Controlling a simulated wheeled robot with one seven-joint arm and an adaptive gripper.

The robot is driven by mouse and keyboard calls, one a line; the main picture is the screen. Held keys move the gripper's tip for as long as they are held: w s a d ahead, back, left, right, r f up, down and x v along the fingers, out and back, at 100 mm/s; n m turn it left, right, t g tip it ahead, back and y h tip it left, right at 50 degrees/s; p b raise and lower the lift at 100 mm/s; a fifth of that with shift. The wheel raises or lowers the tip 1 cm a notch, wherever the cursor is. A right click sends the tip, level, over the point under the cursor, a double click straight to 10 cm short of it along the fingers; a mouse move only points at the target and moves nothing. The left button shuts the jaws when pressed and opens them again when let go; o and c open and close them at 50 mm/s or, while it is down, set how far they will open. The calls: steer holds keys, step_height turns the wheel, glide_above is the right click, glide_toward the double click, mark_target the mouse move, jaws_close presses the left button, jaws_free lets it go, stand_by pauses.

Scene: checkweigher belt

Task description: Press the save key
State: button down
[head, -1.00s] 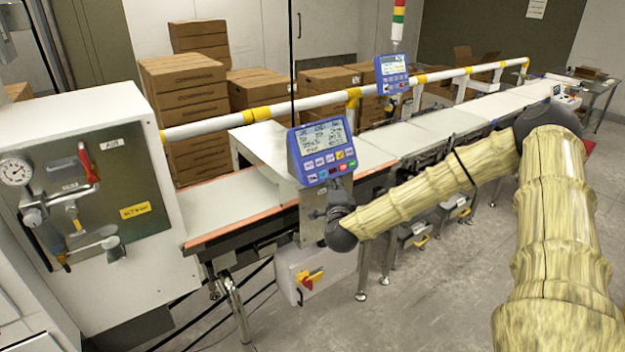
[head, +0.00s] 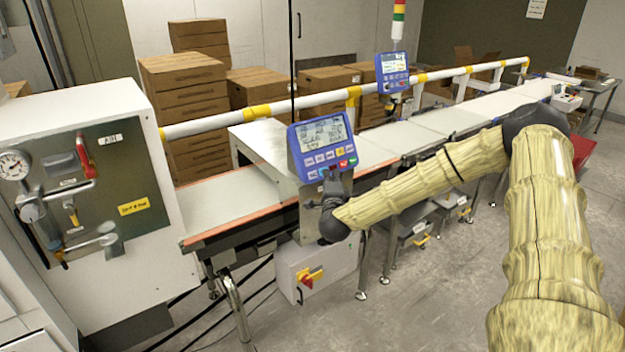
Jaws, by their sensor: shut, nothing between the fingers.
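The blue control panel (head: 297,146) stands over the near end of the belt, its grey screen (head: 321,133) lit with dark text. Below the screen are two rows of small keys; a red key (head: 343,165) shows in the lower row. The key labels are too small to read, so I cannot tell which is the save key. My gripper (head: 326,174) is shut and empty, pointing up at the panel's lower edge. Its tips overlap the left-middle part of the lower key row and hide some of it. I cannot tell whether they touch a key.
A second blue panel (head: 392,72) stands farther back by the white and yellow rail (head: 285,110). The conveyor belt (head: 228,197) runs beneath. A white cabinet with a gauge (head: 85,115) is at left. A grey box with a red-yellow switch (head: 312,276) hangs below my gripper.

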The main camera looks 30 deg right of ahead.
mark_target(313, 175)
steer(key=shift+w+a+f+b, duration=0.1)
steer(key=shift+w+f+b, duration=0.3)
steer(key=shift+w, duration=0.3)
steer(key=shift+w+f+b, duration=0.35)
steer(key=shift+w+b, duration=0.2)
steer(key=shift+w, duration=0.2)
steer(key=shift+w+a+f+b, duration=0.1)
steer(key=shift+w+f+b, duration=0.3)
steer(key=shift+w, duration=0.3)
steer(key=shift+w+b, duration=0.1)
steer(key=shift+b, duration=0.2)
steer(key=shift+w+f+b, duration=0.15)
steer(key=shift+w+b, duration=0.15)
steer(key=shift+b, duration=0.05)
steer(key=shift+w+f+b, duration=0.15)
steer(key=shift+w+b, duration=0.2)
steer(key=shift+b, duration=0.1)
stand_by(0.6)
steer(key=shift+s, duration=0.1)
steer(key=shift+s+r, duration=0.4)
steer(key=shift+s, duration=0.25)
stand_by(0.3)
